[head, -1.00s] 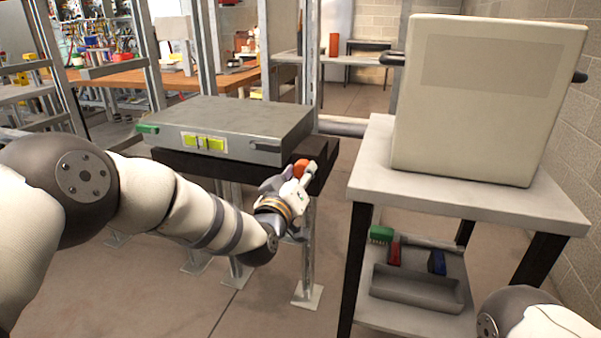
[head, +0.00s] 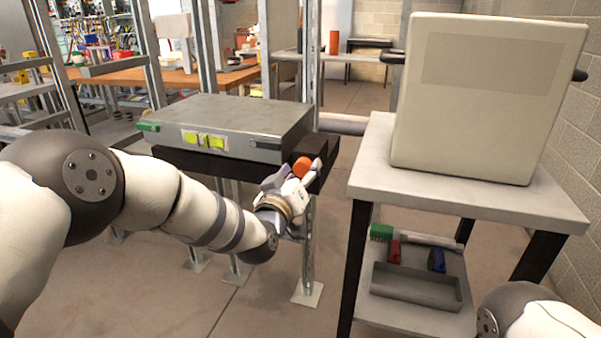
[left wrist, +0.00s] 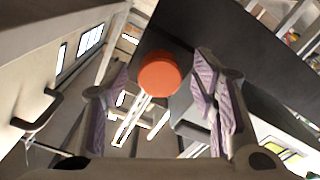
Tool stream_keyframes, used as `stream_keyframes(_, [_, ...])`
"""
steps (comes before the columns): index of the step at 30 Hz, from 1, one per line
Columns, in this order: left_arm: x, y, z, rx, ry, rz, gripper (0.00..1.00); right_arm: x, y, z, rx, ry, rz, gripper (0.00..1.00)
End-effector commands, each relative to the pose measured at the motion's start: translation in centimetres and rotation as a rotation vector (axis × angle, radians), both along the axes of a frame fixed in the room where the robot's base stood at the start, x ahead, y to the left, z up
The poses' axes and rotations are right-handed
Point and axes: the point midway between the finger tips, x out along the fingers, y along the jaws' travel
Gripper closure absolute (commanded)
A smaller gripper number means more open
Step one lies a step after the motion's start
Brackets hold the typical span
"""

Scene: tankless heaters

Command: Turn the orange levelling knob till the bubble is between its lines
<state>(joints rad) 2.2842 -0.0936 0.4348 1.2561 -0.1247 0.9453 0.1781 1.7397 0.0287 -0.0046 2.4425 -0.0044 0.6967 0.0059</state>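The orange levelling knob (head: 303,167) sits at the right front corner of the dark stand, below the grey box (head: 240,120). It also shows as a round orange cap in the left wrist view (left wrist: 159,74). My left gripper (head: 298,176) is at the knob, its fingers spread. In the left wrist view the open fingers (left wrist: 160,100) stand either side of the knob's line, with gaps to both. The yellow-green level vial (head: 204,141) is on the box's front face. Its bubble is too small to place against the lines. My right gripper is out of view.
The dark stand (head: 190,160) carries the box on metal legs. To the right, a grey cart (head: 450,190) holds a large beige case (head: 480,100), with a grey tray (head: 415,288) and small coloured items on its lower shelf. Floor shows between stand and cart.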

Motion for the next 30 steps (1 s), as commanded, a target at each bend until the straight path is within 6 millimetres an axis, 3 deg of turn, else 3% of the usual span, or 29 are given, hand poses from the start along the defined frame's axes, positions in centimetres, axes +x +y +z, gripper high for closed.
stream_keyframes(7, [-1.4,0.4,0.0,0.001,0.002,-0.001,0.47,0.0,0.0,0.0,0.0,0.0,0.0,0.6])
stream_keyframes(15, [-7.9,2.6,0.0,0.001,0.003,-0.001,0.47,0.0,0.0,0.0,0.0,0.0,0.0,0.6])
stream_keyframes(19, [-10.3,3.4,-0.1,0.0,0.001,0.0,0.47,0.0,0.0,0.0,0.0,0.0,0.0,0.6])
stream_keyframes(23, [-11.3,3.7,0.0,0.0,-0.001,0.0,0.47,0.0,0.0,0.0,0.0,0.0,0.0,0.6])
stream_keyframes(30, [-11.4,3.7,0.0,0.0,-0.001,0.0,0.47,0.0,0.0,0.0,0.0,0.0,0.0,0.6])
